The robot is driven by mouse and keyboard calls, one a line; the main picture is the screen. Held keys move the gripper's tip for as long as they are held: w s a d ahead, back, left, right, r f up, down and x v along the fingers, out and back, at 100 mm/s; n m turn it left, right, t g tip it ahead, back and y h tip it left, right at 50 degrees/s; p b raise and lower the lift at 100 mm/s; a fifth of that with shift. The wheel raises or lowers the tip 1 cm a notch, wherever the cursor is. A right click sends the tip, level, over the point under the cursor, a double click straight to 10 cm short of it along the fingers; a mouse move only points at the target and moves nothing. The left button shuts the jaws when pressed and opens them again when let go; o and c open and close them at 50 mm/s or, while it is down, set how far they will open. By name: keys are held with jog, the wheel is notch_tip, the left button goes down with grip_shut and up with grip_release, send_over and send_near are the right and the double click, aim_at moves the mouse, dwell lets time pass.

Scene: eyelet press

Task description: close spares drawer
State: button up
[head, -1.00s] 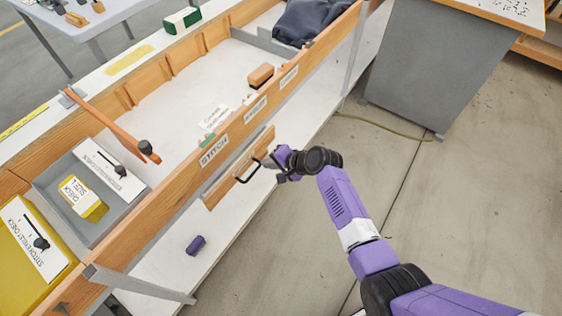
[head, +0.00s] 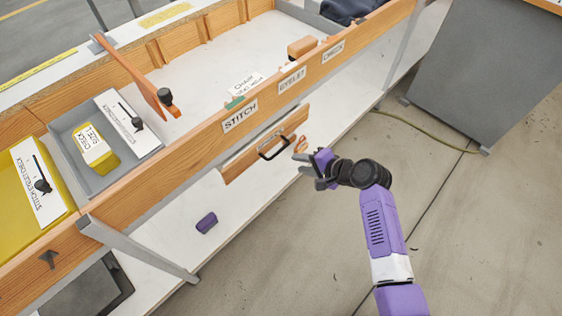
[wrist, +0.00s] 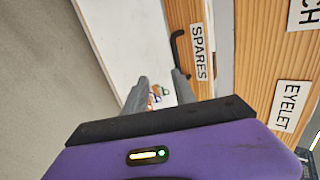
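The spares drawer's wooden front (head: 268,143) is under the bench edge, with a black bar handle (head: 272,148). In the wrist view the drawer front (wrist: 182,25) carries a SPARES label (wrist: 199,52), and the handle (wrist: 178,52) shows beside it.
The bench's wooden edge bears STITCH (head: 240,115), EYELET and CHECK labels. A white lower shelf (head: 175,240) runs beneath, with a purple block (head: 207,222) on it. A grey cabinet (head: 480,75) stands at the right, and a cable (head: 430,132) lies on the floor. Open floor is at lower right.

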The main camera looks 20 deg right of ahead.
aim_at(280, 150)
notch_tip(280, 150, down, 6)
jog(key=w+a+r+t+y+b, duration=0.1)
jog(key=t+y+b, duration=0.15)
jog(key=b, duration=0.95)
jog(key=w+a, duration=0.1)
jog(key=w, duration=0.1)
jog(key=w+a+r+t+b, duration=0.1)
jog(key=w, duration=0.2)
jog(key=w+a+r+t+b, duration=0.1)
jog(key=w, duration=0.1)
jog(key=shift+w+a, duration=0.2)
jog(key=shift+a, duration=0.2)
grip_shut()
dwell(0.3)
